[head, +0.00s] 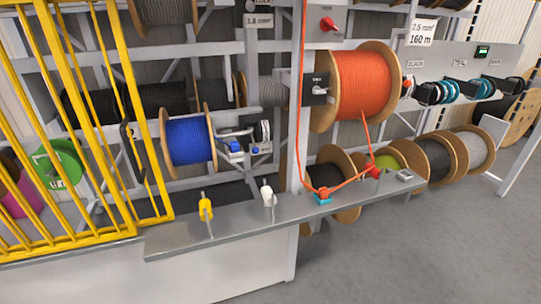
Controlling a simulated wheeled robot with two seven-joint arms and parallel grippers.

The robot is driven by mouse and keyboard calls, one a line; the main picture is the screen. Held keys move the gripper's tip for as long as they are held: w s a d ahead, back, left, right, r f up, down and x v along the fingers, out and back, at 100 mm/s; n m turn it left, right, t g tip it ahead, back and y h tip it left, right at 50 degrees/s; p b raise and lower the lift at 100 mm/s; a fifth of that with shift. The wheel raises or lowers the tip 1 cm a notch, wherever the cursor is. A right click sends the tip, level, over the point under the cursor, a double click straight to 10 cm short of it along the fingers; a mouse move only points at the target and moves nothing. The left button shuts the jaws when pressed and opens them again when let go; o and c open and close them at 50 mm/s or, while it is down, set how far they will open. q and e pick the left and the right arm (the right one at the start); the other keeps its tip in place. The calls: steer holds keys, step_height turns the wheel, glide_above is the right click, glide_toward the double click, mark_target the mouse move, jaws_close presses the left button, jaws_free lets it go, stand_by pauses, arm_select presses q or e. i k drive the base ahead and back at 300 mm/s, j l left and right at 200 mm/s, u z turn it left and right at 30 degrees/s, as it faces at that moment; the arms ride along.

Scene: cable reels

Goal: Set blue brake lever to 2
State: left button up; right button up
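A blue reel (188,140) with wooden flanges sits in the rack at the middle left. Just right of it is a grey metal bracket with blue parts (245,148) and a white-and-black disc (263,131). These blue parts may be the blue brake lever, but they are too small to tell, and no number on them is readable. A small light-blue piece (322,199) also lies on the grey ledge (240,222), under the orange cable. Neither of my grippers is in view.
A yellow barred gate (85,130) fills the left. Yellow (205,207) and white (268,194) upright pieces stand on the ledge. Orange cable runs from the orange reel (362,85) to a red piece (372,171) and the light-blue piece. Grey floor (430,240) is clear at right.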

mark_target(255, 150)
steer(key=i+l+u, duration=0.1)
steer(key=l, duration=0.25)
steer(key=i+l+u, duration=0.1)
steer(key=i+l, duration=0.2)
steer(key=i+l+u, duration=0.1)
steer(key=l, duration=0.35)
steer(key=i, duration=0.1)
